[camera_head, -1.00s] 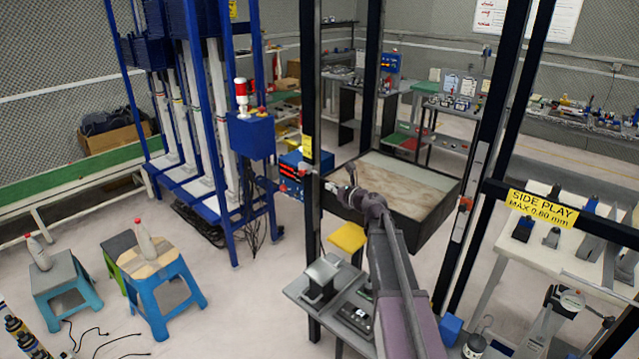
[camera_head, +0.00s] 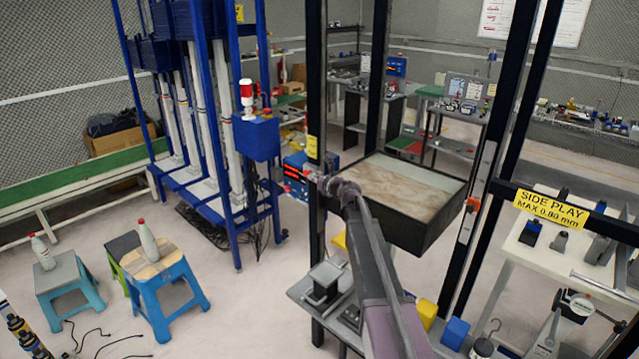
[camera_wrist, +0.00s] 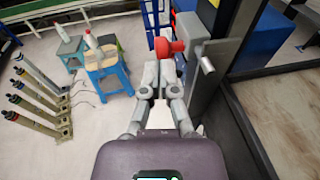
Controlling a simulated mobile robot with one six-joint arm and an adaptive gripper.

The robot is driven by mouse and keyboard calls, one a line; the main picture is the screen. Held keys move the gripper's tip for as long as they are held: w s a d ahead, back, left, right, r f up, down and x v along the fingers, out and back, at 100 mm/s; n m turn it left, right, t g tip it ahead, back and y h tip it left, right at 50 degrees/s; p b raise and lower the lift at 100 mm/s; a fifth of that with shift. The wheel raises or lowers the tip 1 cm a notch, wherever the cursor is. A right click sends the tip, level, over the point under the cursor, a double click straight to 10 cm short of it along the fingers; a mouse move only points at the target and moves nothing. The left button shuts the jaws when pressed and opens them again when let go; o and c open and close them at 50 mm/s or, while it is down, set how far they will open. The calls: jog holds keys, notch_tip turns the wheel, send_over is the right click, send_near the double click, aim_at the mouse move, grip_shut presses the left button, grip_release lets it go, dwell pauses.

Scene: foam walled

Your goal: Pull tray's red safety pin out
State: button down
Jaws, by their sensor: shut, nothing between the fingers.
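The tray (camera_head: 395,227) is a black-walled box with a pale, worn bed, held between dark uprights in the head view. The red safety pin (camera_wrist: 172,46) shows in the wrist view as a red knob and collar at a grey block beside the tray's post. My gripper (camera_wrist: 161,66) is shut and empty, its fingertips just below the red knob in the picture. I cannot tell whether they touch it. In the head view my gripper (camera_head: 322,182) is at the near-left post, by the tray's left corner; the pin is hard to make out there.
A dark upright (camera_head: 316,80) with a yellow label stands close to my gripper. A grey lever plate (camera_wrist: 207,75) is right of the fingers. A blue stool (camera_head: 165,285) with a bottle stands at left. A small bench (camera_head: 325,285) with tools lies below my arm.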

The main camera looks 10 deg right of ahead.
aim_at(304, 173)
jog(key=shift+w+a, duration=0.3)
jog(key=shift+w, duration=0.25)
jog(key=x, duration=0.4)
jog(key=shift+s+a+r, duration=0.15)
jog(key=shift+a+r, duration=0.15)
jog(key=shift+a, duration=0.05)
jog(key=shift+s, duration=0.1)
jog(key=shift+s+d, duration=0.15)
jog(key=shift+s, duration=0.25)
jog(key=p+v, duration=0.2)
jog(key=v, duration=1.1)
jog(key=shift+d+r, duration=0.1)
jog(key=shift+d, duration=0.05)
jog(key=shift+r, duration=0.1)
